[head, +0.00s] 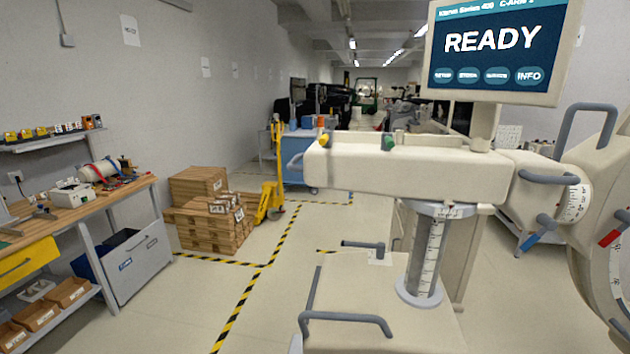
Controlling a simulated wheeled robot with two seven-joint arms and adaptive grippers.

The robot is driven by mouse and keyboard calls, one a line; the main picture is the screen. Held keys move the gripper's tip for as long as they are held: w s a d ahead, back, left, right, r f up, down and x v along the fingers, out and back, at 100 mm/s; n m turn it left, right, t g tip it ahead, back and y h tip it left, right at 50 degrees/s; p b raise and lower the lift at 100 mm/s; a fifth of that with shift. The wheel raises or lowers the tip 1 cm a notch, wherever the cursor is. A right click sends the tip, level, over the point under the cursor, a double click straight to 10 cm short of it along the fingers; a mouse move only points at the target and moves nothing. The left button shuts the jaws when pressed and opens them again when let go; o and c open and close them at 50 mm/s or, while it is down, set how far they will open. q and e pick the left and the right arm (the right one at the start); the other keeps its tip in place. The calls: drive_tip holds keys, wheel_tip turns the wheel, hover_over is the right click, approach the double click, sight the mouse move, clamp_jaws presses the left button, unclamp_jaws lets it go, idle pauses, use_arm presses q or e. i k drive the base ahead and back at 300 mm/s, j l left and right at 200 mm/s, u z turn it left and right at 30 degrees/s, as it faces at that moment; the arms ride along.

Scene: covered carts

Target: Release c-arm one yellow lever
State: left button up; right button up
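The cream c-arm (405,172) stands at the right of the head view. Its screen (492,42) reads READY, with C-Arm and what seems to be a 1 along the top. A small yellow lever (325,140) sits on top of the left end of its horizontal arm. A green lever (389,142) sits farther right on the same arm. A blue-tipped lever (537,232) and a red-marked part (610,238) show on the right side. The yellow lever's exact position setting is too small to tell. Neither of my grippers is in view.
Grey handles (345,318) stick out from the c-arm's base. A workbench (100,200) with tools stands at the left. Stacked boxes (210,212) and a yellow pallet jack (271,190) stand behind. The floor between bench and c-arm is clear, with striped tape (255,285).

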sight(326, 140)
drive_tip(key=l+z, duration=0.1)
drive_tip(key=z, duration=0.35)
drive_tip(key=i+z, duration=0.1)
drive_tip(key=z, duration=0.35)
drive_tip(key=i+z, duration=0.1)
drive_tip(key=z, duration=0.35)
drive_tip(key=u, duration=1.4)
drive_tip(key=l+u, duration=0.35)
drive_tip(key=k+j, duration=0.05)
